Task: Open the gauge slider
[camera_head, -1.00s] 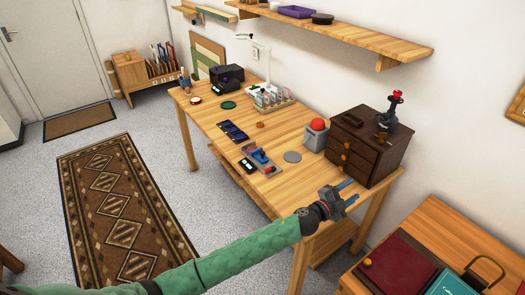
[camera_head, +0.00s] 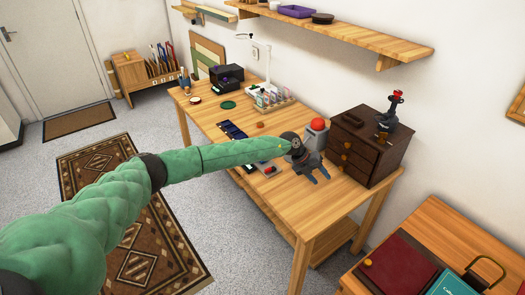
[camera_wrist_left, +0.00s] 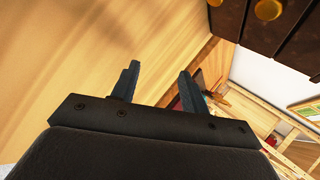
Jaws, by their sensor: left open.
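The gauge slider seems to be the grey device with blue and red parts on the desk; in the head view only its red end and a bit of its base (camera_head: 269,171) show below my left forearm, which hides the rest. Its slider position cannot be told. My left gripper (camera_head: 320,178) is open and empty above the desk, to the right of the device and in front of the dark drawer box. In the left wrist view its two fingers (camera_wrist_left: 158,72) stand apart with nothing between them. My right gripper is not in view.
The dark drawer box (camera_head: 366,150) with orange knobs stands close right of the gripper. A grey box with a red dome (camera_head: 317,125) is just behind it. The desk's front right corner (camera_head: 310,215) is bare. A rack of small items (camera_head: 272,98) stands farther back.

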